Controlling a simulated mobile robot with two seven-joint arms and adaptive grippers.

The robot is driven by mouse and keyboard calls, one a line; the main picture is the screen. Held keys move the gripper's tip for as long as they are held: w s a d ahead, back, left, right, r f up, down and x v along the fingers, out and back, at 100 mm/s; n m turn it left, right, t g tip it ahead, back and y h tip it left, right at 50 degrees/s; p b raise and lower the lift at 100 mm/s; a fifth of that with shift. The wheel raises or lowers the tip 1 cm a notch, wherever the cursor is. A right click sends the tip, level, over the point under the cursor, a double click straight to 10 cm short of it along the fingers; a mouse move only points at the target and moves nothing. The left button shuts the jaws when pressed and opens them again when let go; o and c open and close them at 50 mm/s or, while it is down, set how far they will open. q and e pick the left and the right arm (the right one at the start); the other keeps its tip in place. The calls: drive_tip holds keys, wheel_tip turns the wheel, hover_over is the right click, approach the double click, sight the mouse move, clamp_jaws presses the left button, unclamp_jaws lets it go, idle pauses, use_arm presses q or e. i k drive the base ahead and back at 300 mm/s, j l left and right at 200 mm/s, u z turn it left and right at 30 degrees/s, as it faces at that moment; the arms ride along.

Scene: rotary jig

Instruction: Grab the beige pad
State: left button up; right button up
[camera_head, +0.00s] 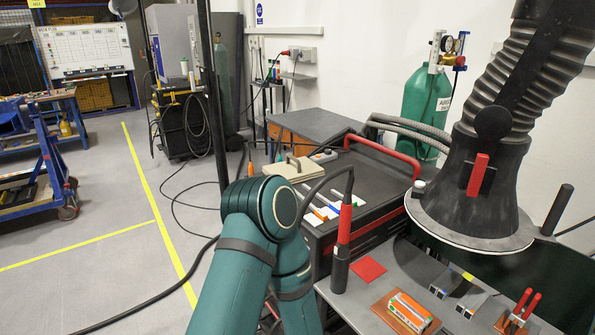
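The beige pad (287,173) lies on the dark top of a cart (366,180), towards its back left corner. It looks flat, with a brownish handle-like piece on top. A teal arm of mine rises from the bottom edge and bends at a joint in front of the cart's left side. This joint is below and left of the pad in the picture, apart from it. Neither of my grippers shows in the view, so their state cannot be seen.
Pens and white items (322,207) lie in front of the pad. A red cart handle (383,160) and a black-red torch (342,240) stand to the right. A large extraction hood (470,190) hangs over the right-hand table. Cables run along the floor at left.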

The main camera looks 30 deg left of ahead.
sight(295, 170)
drive_tip(key=j+z, duration=0.15)
drive_tip(key=j, duration=0.4)
drive_tip(key=j+z, duration=0.2)
drive_tip(key=j, duration=0.3)
drive_tip(key=k+j+z, duration=0.15)
drive_tip(key=j, duration=0.35)
drive_tip(key=k+j+z, duration=0.15)
drive_tip(key=j, duration=0.35)
